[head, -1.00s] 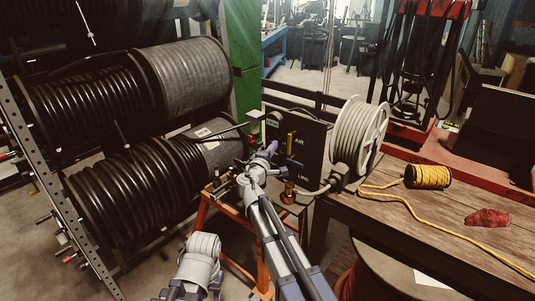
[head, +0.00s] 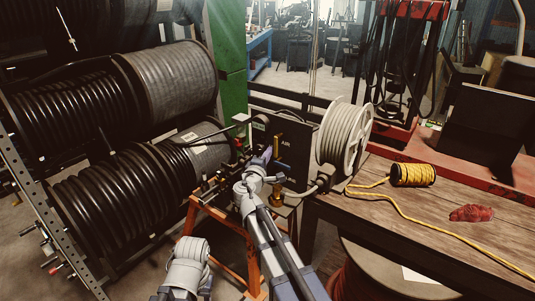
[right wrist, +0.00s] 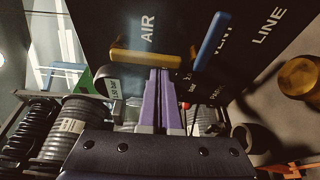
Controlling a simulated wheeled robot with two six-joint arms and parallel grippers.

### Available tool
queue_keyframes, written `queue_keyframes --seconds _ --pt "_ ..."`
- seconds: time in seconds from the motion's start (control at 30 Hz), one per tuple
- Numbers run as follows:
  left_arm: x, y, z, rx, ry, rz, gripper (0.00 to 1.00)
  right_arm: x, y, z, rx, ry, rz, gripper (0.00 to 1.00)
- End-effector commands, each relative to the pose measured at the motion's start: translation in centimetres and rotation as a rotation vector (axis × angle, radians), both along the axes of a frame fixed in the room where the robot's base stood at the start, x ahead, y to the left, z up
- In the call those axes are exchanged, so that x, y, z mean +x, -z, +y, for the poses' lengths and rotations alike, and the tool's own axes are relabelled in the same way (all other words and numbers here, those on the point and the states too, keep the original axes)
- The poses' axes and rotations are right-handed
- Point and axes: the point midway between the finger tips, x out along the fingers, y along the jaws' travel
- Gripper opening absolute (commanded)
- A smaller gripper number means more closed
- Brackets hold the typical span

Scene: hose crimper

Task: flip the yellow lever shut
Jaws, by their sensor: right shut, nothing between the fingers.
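The yellow lever (head: 276,147) stands upright on the dark panel beside the AIR label in the head view. In the right wrist view the yellow lever (right wrist: 145,58) lies across the picture, below the AIR lettering. My right gripper (head: 264,158) is at the lever's left in the head view. In the right wrist view its purple fingers (right wrist: 160,78) are together, with nothing between them. Their tips reach the lever's near edge; I cannot tell whether they touch. A blue lever (right wrist: 212,41) sits to the right of the fingertips. My left gripper is not in view.
Large black hose reels (head: 135,190) fill the left side. A pale hose reel (head: 343,138) stands right of the panel. A wooden bench (head: 400,215) carries a yellow rope spool (head: 413,175) and a red rag (head: 471,213). A brass fitting (right wrist: 299,76) shows at the right.

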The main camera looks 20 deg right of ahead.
Motion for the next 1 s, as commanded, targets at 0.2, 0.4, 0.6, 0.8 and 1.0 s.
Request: queue_keyframes --seconds 0.2,0.4,0.6,0.8,1.0 --pt "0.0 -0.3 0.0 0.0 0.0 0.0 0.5 -0.1 0.0 -0.1 -0.019 0.0 0.025 0.0" --pt "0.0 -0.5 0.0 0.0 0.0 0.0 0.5 -0.3 0.0 -0.2 -0.043 0.0 0.056 0.0" --pt "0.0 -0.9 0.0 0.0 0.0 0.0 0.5 -0.5 0.0 -0.4 -0.073 0.001 0.094 0.0" --pt "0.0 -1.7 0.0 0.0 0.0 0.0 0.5 -1.0 -0.1 -0.8 -0.136 0.001 0.175 0.0" --pt "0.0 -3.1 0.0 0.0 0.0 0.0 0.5 -1.7 -0.3 -1.4 -0.238 0.002 0.307 0.0"
